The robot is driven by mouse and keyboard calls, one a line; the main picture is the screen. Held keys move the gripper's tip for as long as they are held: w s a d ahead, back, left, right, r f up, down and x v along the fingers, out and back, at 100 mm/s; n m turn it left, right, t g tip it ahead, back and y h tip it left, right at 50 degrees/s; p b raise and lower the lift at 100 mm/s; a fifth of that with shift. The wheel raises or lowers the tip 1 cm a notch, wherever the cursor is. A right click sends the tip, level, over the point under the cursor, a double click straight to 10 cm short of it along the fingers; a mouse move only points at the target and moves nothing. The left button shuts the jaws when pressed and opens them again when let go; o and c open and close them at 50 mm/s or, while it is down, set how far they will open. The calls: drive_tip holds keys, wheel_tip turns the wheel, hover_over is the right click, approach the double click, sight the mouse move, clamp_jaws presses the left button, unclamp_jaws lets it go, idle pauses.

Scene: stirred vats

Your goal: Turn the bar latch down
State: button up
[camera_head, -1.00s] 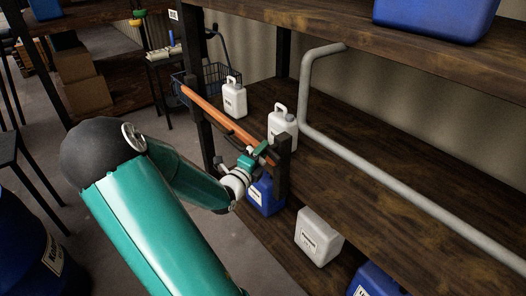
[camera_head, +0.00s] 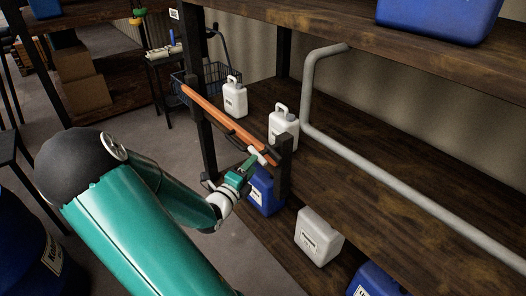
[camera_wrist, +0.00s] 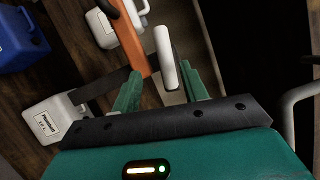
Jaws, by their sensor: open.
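The bar latch is an orange bar (camera_head: 215,112) that slopes across the front of the shelf between two dark posts in the head view. A white handle (camera_head: 257,154) sits near its right, lower end. In the wrist view the orange bar (camera_wrist: 128,38) runs up to the top edge, and the white handle (camera_wrist: 165,58) stands beside it. My gripper (camera_head: 252,163) is just below and in front of the handle, with its green fingers open. In the wrist view my gripper (camera_wrist: 156,78) has the handle in line with the gap between its fingers. Contact cannot be told.
White jugs (camera_head: 283,128) stand on the shelf behind the bar. A blue canister (camera_head: 265,192) and a grey-white one (camera_head: 319,237) are on the lower shelf. A grey pipe (camera_head: 400,190) runs along the shelf. Open floor lies left of the posts.

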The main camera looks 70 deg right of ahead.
drive_tip(key=w+a+f, duration=0.1)
drive_tip(key=a+f, duration=0.1)
drive_tip(key=a, duration=0.6)
drive_tip(key=shift+w, duration=0.2)
idle(0.5)
idle(0.4)
